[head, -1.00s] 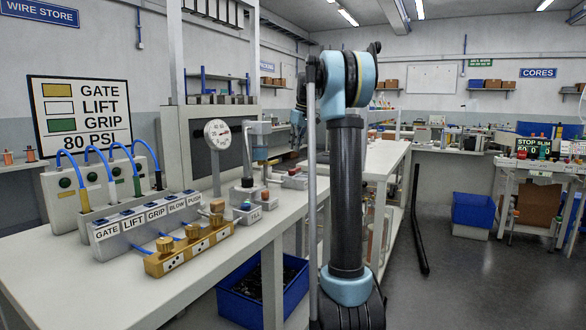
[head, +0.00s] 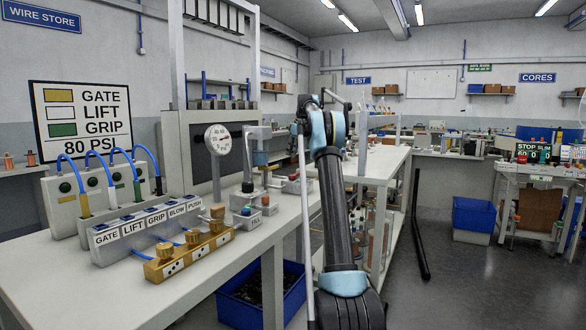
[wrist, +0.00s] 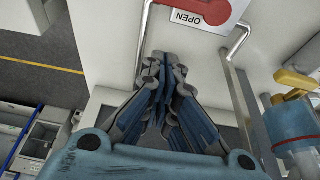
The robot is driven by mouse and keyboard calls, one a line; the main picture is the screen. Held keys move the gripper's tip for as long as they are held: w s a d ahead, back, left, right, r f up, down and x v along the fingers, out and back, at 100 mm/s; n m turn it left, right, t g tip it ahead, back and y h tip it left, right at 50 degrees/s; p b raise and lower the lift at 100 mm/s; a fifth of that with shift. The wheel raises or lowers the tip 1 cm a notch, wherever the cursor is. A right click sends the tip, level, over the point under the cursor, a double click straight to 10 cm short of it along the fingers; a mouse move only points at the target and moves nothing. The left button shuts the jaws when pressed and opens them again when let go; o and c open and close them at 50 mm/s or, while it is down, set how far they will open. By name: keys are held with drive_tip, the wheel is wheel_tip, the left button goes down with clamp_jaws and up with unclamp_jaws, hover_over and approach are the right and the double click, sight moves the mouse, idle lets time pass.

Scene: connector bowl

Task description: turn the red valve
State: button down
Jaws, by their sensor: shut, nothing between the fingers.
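In the wrist view, a red rounded part (wrist: 212,9) sits at the top edge on a white plate with an OPEN label (wrist: 186,17). It looks like the red valve, and its upper part is cut off by the frame. My gripper (wrist: 172,68) is below it in the picture, fingers drawn together and empty, apart from the red part. Bent metal rods (wrist: 237,42) stand at both sides of the plate. In the head view, my arm hides most of the gripper, and I cannot make out the valve there.
In the head view, the long bench (head: 200,282) carries a pressure gauge (head: 217,138), labelled switch boxes and a brass block (head: 188,257). A blue bin (head: 262,300) is underneath.

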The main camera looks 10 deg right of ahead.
sight(295, 175)
drive_tip(key=x, duration=0.3)
drive_tip(key=d+x, duration=0.1)
drive_tip(key=x, duration=0.2)
drive_tip(key=s+x, duration=0.1)
drive_tip(key=x, duration=0.1)
drive_tip(key=shift+d+f, duration=0.15)
drive_tip(key=shift+f, duration=0.55)
drive_tip(key=shift+s+d, duration=0.5)
drive_tip(key=shift+d, duration=0.25)
